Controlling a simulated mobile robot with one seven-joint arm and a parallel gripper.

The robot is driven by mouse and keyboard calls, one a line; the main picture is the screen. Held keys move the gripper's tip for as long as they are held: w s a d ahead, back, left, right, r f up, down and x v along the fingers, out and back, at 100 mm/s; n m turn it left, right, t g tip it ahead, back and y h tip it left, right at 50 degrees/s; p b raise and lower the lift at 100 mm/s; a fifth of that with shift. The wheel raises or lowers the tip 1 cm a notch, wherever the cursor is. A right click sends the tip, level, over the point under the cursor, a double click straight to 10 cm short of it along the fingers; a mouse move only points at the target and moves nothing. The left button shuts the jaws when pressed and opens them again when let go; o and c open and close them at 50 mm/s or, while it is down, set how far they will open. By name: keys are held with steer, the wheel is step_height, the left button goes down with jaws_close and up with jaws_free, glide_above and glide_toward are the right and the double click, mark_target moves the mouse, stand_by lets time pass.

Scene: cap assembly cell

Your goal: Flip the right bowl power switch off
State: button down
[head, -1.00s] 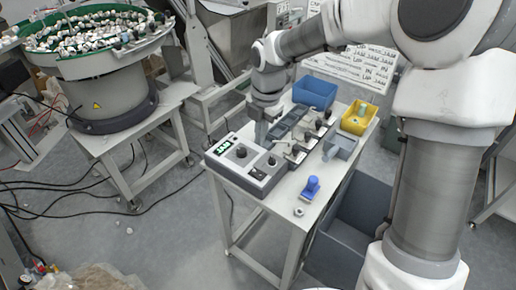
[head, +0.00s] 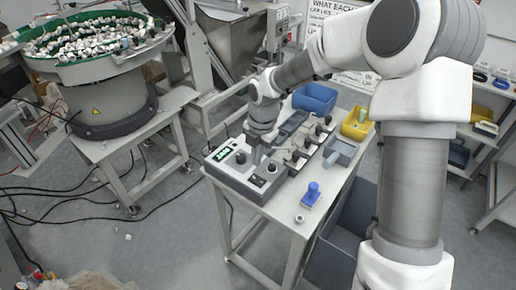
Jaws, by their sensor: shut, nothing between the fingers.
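A grey control box (head: 232,170) sits at the near left end of the white table. It has a lit green display (head: 221,154), round dark knobs, and a small black switch (head: 258,181) on its front right part. I cannot tell from its markings whether this is the right bowl power switch, or its position. My gripper (head: 257,156) points down over the back of the box, close above its top between the two knobs. It is shut and empty. Its fingertips are small and partly blend with the box, so I cannot tell whether they touch it.
Beside the box are a row of fixtures with black knobs (head: 309,143), a grey tray (head: 341,151), a blue bin (head: 315,97) and a yellow bin (head: 356,124). A blue stamp-like part (head: 312,192) and a small ring (head: 299,219) stand near the front edge. A bowl feeder (head: 98,80) is at left.

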mark_target(254, 179)
steer(key=f, duration=0.6)
steer(key=shift+w+a+f+b, duration=0.25)
steer(key=shift+a+f+b, duration=0.1)
steer(key=shift+f, duration=0.25)
steer(key=shift+s+d+r+p, duration=0.1)
steer(key=shift+s+d+p, duration=0.35)
steer(key=shift+d, duration=0.2)
steer(key=shift+a+r, duration=0.1)
